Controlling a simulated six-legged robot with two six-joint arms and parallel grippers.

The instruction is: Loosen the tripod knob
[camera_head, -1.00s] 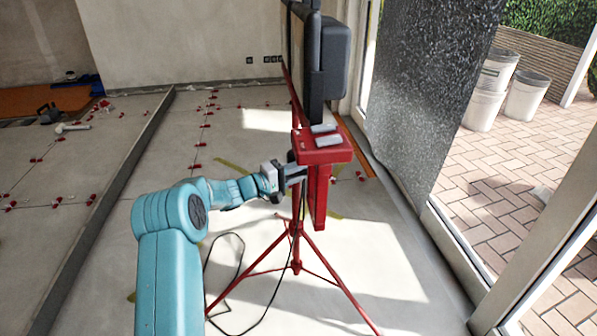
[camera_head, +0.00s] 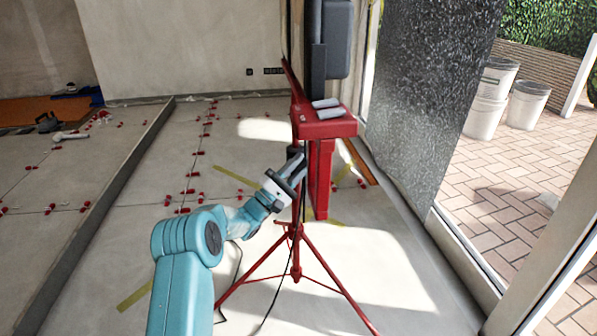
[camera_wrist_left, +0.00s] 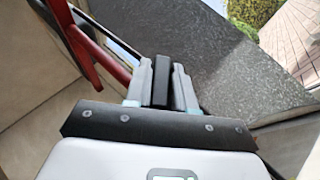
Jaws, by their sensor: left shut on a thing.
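The red tripod (camera_head: 297,262) stands on spread legs in the middle of the head view, with a red post and a red box-like top. My left gripper (camera_head: 297,158) reaches up and right to the left side of the post, just below the top. It is shut on a small black piece, which looks like the knob (camera_wrist_left: 161,82); in the left wrist view this sits between the two grey fingers (camera_wrist_left: 163,88). A red tripod part (camera_wrist_left: 86,50) shows at upper left there. The fingers hide part of the knob. My right gripper is not in view.
A dark panel-like unit (camera_head: 337,40) stands above the tripod top. A black cable (camera_head: 282,295) hangs by the legs onto the floor. A large dark speckled panel (camera_head: 425,90) and the door frame stand at right. Small red tile clips (camera_head: 190,190) lie on the floor at left.

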